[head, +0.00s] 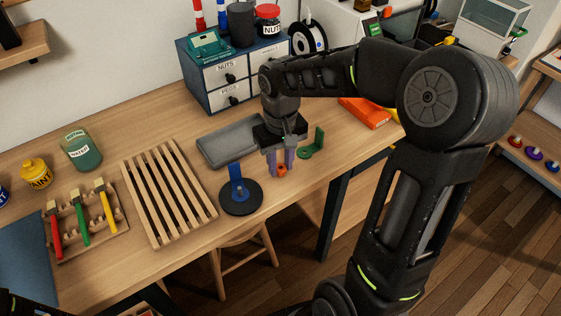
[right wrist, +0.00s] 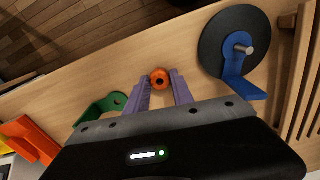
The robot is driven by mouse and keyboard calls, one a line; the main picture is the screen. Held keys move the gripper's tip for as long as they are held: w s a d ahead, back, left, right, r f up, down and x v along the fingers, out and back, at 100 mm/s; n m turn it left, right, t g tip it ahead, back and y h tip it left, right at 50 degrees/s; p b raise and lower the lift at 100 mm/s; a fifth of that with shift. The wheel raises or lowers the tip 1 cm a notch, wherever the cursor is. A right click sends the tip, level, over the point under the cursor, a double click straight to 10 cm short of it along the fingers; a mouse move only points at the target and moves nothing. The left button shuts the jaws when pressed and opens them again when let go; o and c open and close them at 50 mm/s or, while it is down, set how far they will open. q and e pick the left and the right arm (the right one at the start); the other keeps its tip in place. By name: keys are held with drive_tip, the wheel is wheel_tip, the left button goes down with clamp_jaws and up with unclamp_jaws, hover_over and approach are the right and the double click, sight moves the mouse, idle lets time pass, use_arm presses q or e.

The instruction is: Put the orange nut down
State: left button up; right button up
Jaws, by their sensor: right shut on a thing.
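The orange nut (head: 282,170) is a small ring-shaped piece between the purple fingertips of my right gripper (head: 279,164). In the right wrist view the nut (right wrist: 159,79) sits at the tips of the gripper (right wrist: 160,84), its dark hole showing. The right gripper is shut on the nut and points down at the wooden table (head: 310,180) near its front edge. I cannot tell whether the nut touches the tabletop. My left gripper is not in view.
A blue bracket on a black disc (head: 240,197) stands left of the gripper, and a green bracket (head: 315,145) right of it. A grey pad (head: 225,140) lies behind. A slatted wooden rack (head: 168,195) is further left. Bare tabletop surrounds the nut.

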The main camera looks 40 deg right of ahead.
drive_tip(key=shift+f, duration=0.2)
drive_tip(key=o, duration=1)
drive_tip(key=shift+r, duration=0.1)
drive_tip(key=shift+c, duration=0.2)
wheel_tip(320, 180, up, 12)
drive_tip(key=shift+r, duration=0.2)
idle(0.4)
